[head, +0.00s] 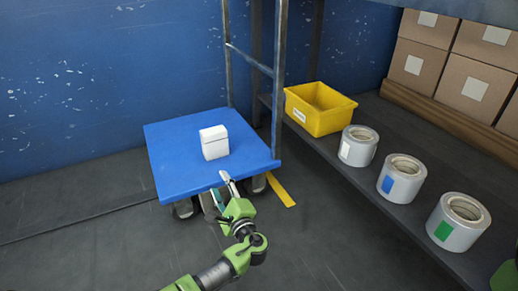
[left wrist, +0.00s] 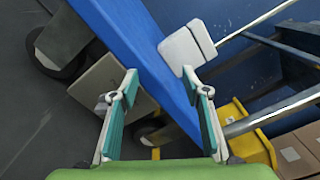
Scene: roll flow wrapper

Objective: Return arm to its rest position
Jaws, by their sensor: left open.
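My left gripper (head: 221,184) is at the front edge of the blue cart (head: 178,177) in the head view. Its two fingers are spread with nothing between them; they also show apart in the left wrist view (left wrist: 159,77). A white box-like item (head: 214,142) stands on the cart top, beyond the gripper and apart from it in the head view. In the left wrist view the white item (left wrist: 188,46) appears just past the right fingertip. A green part at the lower right edge of the head view may be my right arm; its gripper does not show.
A metal shelf (head: 335,160) on the right holds a yellow bin (head: 318,108) and three rolls (head: 402,179) with white, blue and green labels. Cardboard boxes (head: 455,72) stand behind. A rack post (head: 279,75) rises by the cart. The floor (head: 90,235) at left is clear.

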